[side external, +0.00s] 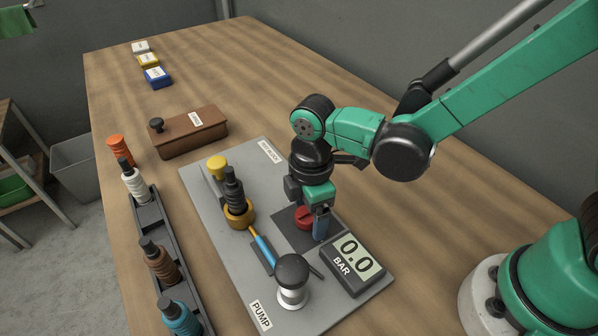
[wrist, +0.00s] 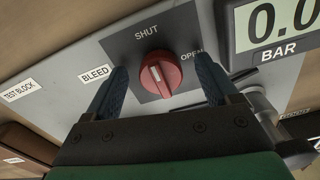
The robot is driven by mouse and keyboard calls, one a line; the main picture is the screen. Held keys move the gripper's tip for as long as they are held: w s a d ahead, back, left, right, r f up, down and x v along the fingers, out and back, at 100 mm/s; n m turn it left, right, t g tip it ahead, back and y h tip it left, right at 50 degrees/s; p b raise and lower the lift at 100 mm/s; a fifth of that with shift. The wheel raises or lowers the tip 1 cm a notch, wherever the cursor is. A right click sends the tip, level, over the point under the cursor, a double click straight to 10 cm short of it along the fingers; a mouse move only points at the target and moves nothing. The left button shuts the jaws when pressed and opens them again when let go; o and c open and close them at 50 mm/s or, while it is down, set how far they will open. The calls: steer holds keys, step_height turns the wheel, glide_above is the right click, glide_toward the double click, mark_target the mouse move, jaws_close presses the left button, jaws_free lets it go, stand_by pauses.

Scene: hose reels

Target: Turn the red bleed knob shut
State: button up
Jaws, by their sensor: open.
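The red bleed knob (side external: 304,217) sits on a dark square plate on the grey pump panel. In the wrist view the knob (wrist: 161,76) carries a short white mark on its grip; the mark seems to face up toward the SHUT label (wrist: 146,31), but its exact angle is hard to tell. The OPEN label (wrist: 191,53) is to the right, partly behind a finger. My gripper (wrist: 160,84) is open, with one blue finger on each side of the knob and visible gaps between. In the side view my gripper (side external: 309,222) is low over the knob, partly covering it.
The BAR gauge (side external: 353,263) beside the knob reads 0.0. A black-topped pump handle (side external: 292,276) and a yellow-ringed fitting (side external: 239,214) stand on the panel. A rack (side external: 150,224) of hose ends and a brown box (side external: 190,134) lie to the left.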

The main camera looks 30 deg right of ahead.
steer(key=shift+r, duration=2.8)
steer(key=shift+d+r+m, duration=0.25)
steer(key=shift+d+m, duration=0.05)
steer(key=shift+m, duration=0.1)
steer(key=s+d+r+m+t, duration=0.1)
steer(key=d+r+m+t, duration=0.2)
steer(key=d+m, duration=0.3)
steer(key=d+r+m+t, duration=0.3)
steer(key=d+m+t, duration=0.1)
steer(key=d+m, duration=0.3)
steer(key=shift+s+d+m, duration=0.3)
steer(key=shift+s+m, duration=0.05)
steer(key=shift+m, duration=0.75)
